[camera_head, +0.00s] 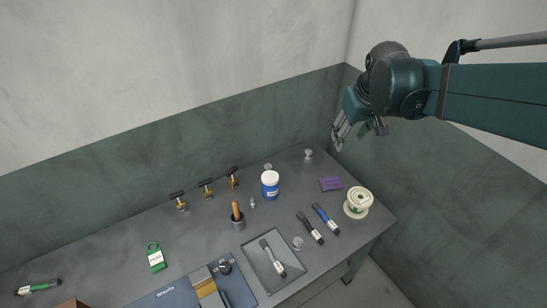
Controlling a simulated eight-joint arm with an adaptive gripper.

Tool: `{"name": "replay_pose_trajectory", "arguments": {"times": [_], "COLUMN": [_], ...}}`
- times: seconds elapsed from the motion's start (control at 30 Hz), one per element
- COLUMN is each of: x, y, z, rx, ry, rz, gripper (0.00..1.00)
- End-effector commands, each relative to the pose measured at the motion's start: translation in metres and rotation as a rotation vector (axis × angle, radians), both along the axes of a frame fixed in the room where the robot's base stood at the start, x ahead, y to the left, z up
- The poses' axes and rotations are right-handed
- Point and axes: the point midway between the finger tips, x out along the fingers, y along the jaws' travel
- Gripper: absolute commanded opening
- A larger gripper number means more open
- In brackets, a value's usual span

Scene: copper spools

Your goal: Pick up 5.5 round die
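My gripper (358,131) hangs in the air at the upper right, above the back right corner of the table. Its fingers look apart with nothing between them. I cannot tell which thing is the 5.5 round die, as the labels are too small to read. Labelled handled pieces lie on the table: one with a grey handle (272,258) in a shallow tray (255,267), a black one (310,229), a blue one (326,219) and a green-and-black one (38,287) at the far left. Small round pieces stand near the front (297,243) and back (308,154).
On the grey table (205,232) are a white-lidded blue jar (270,185), a spool (357,202), a purple block (330,184), a wooden-handled tool in a cup (238,217), a green tag (155,256) and a blue mat (176,295). Walls stand behind and at the right.

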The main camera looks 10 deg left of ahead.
Motion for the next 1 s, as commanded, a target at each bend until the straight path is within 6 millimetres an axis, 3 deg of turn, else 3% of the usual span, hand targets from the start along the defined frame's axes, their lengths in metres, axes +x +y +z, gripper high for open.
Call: {"name": "replay_pose_trajectory", "arguments": {"times": [0.57,1.0], "x": [0.076,0.121], "y": [0.080,0.146], "z": [-0.052,-0.110], "rx": [-0.045,-0.080], "ry": [0.087,0.153], "rz": [0.154,0.272], "gripper": [0.41,0.41]}}
